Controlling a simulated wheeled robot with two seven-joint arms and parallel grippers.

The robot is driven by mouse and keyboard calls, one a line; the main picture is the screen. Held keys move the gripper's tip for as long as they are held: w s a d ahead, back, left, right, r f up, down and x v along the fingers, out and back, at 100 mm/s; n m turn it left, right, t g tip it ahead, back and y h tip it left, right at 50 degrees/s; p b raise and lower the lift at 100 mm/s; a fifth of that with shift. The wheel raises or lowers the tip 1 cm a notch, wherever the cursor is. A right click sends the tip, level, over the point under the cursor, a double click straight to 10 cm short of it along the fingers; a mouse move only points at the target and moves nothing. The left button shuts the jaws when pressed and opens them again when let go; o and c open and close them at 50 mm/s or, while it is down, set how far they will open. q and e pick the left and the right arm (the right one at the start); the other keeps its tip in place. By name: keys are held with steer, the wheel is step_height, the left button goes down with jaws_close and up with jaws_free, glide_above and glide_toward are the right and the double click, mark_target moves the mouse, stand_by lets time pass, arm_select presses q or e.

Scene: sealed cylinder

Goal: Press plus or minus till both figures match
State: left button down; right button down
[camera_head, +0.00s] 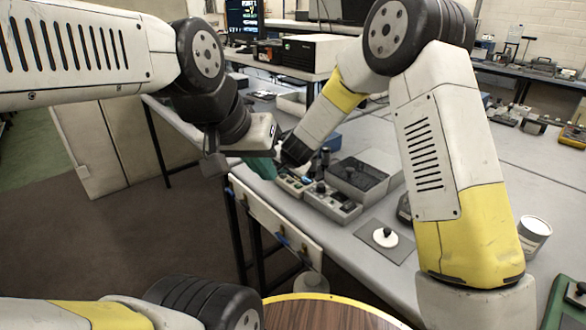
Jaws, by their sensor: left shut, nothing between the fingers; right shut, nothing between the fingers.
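A small panel box with greenish buttons (293,183) stands near the table's edge in the head view. Its figures and the plus and minus marks are too small to read, and the arms partly hide it. My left gripper (268,152) comes in from the upper left, above and just left of this box, shut and holding nothing visible. My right gripper (292,156) reaches down from the right beside the left one, close above the box. It is shut and empty. I cannot tell whether either gripper touches a button.
A grey control box with knobs (333,201) and a grey dark-lidded box (358,176) stand close by. A white disc with a black knob (385,237) lies on a dark mat. A white can (534,232) stands at right. Free tabletop lies beyond.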

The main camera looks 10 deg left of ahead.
mark_target(284, 177)
steer(key=shift+f, duration=0.25)
stand_by(0.5)
steer(key=shift+r, duration=0.8)
steer(key=shift+r, duration=0.1)
steer(key=shift+r, duration=2.4)
stand_by(0.5)
